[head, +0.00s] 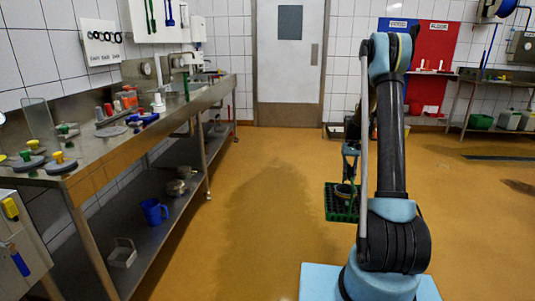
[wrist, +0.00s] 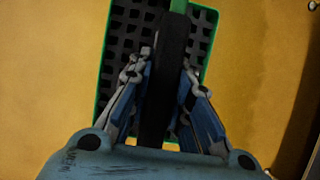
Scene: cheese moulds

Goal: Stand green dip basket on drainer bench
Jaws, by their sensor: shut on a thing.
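The green dip basket (head: 332,205) hangs below my gripper (head: 350,152) in the head view, out over the floor and roughly level. In the wrist view the basket (wrist: 112,50) shows its green rim and dark grid floor. My gripper (wrist: 166,85) is shut on the basket's dark upright handle, which runs between the fingers. A small rounded shape shows at the basket in the head view; I cannot tell what it is. A long steel bench (head: 110,165) runs along the left wall, well apart from the basket; no label marks it as the drainer bench.
The steel bench carries moulds, lids and a clear upright panel (head: 37,118). Its lower shelf holds a blue jug (head: 154,211) and a white basket (head: 122,252). The orange floor (head: 250,220) between is clear.

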